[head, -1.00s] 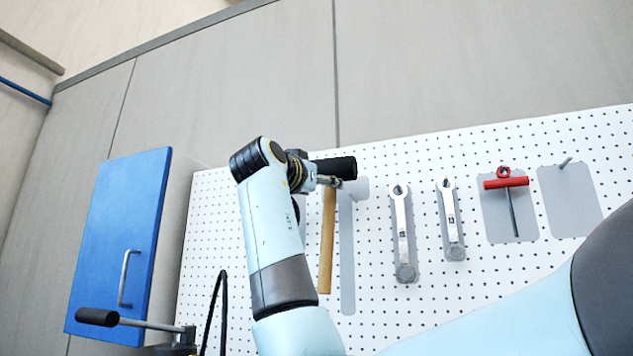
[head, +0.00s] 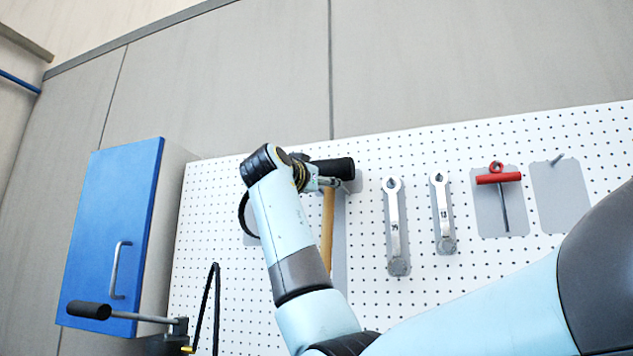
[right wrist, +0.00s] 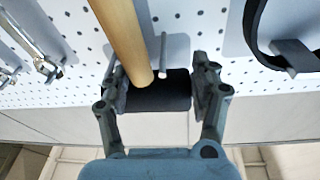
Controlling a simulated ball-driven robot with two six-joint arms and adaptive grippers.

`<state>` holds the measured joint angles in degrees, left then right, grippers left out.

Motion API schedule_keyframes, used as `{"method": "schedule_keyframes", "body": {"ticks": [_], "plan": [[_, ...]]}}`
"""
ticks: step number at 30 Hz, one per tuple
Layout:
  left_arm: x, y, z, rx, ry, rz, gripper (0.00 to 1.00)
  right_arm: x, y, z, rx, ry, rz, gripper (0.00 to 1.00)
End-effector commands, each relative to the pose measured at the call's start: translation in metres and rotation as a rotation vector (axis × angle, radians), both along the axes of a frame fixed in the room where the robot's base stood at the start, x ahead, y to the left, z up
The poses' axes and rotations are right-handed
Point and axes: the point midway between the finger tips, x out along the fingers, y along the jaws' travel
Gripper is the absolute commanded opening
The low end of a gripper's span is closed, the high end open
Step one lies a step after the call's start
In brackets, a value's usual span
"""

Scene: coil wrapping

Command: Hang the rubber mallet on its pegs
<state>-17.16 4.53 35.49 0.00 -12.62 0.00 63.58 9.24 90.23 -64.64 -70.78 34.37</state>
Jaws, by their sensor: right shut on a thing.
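The rubber mallet has a black head (head: 333,168) and a wooden handle (head: 327,225) that hangs down. My right gripper (right wrist: 160,92) is shut on the black head (right wrist: 160,98), one finger at each end. In the right wrist view the handle (right wrist: 122,40) runs up and left from the head. A bare peg (right wrist: 163,55) stands beside the handle, its tip near the head; a second peg is not visible. The grey mallet outline (head: 339,255) shows just right of the handle in the head view. I cannot tell the mallet's gap to the board. My left gripper is out of view.
On the white pegboard (head: 445,285), two wrenches (head: 393,225) (head: 442,215) and a red T-handled tool (head: 499,178) hang to the right. An empty peg (head: 557,160) is beyond. A black loop (right wrist: 255,30) hangs close to the gripper. A blue cabinet (head: 110,230) stands left.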

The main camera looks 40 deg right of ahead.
Motion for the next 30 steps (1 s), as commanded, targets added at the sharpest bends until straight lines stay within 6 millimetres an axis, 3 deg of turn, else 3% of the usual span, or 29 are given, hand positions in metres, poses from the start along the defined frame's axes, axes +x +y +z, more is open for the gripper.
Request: {"method": "schedule_keyframes", "body": {"ticks": [12,30], "plan": [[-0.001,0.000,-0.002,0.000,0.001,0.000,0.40,0.007,-0.018,-0.004,-0.002,-0.002,-0.004,0.05],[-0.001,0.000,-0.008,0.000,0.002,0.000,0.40,0.007,-0.018,-0.012,0.000,-0.002,-0.005,0.05]]}}
